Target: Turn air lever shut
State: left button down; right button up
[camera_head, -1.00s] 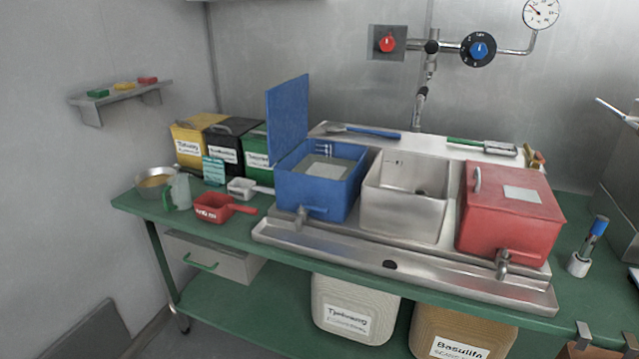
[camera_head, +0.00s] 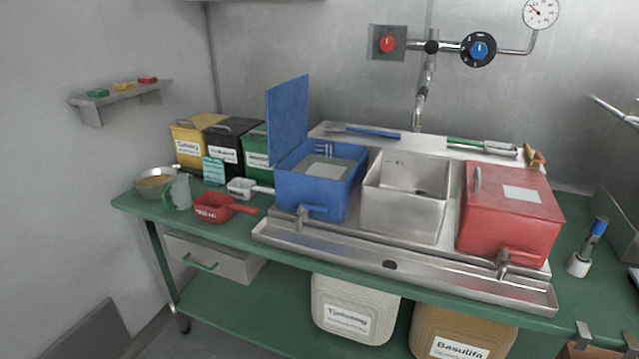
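No part is marked as the air lever, so I cannot tell for sure which one it is. On the back wall, a red knob (camera_head: 387,44) sits on a grey plate. A pipe joint with a dark fitting (camera_head: 432,47) is to its right, then a blue knob (camera_head: 479,50) on a black dial. A pressure gauge (camera_head: 541,12) is at the upper right. A small yellow and red handle-like part (camera_head: 534,155) is behind the red box. A metal rod (camera_head: 612,108) shows at the right edge. Neither gripper is in view.
The green bench (camera_head: 240,222) carries an open blue box (camera_head: 318,185), a steel basin (camera_head: 403,200) and a closed red box (camera_head: 508,215) with a tap. Red and white scoops, bins and a bowl (camera_head: 155,181) stand at left. Canisters are below.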

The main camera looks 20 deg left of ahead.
aim_at(540, 158)
jog(key=i+j, duration=0.55)
jog(key=i+j+z, duration=0.45)
jog(key=z, duration=0.2)
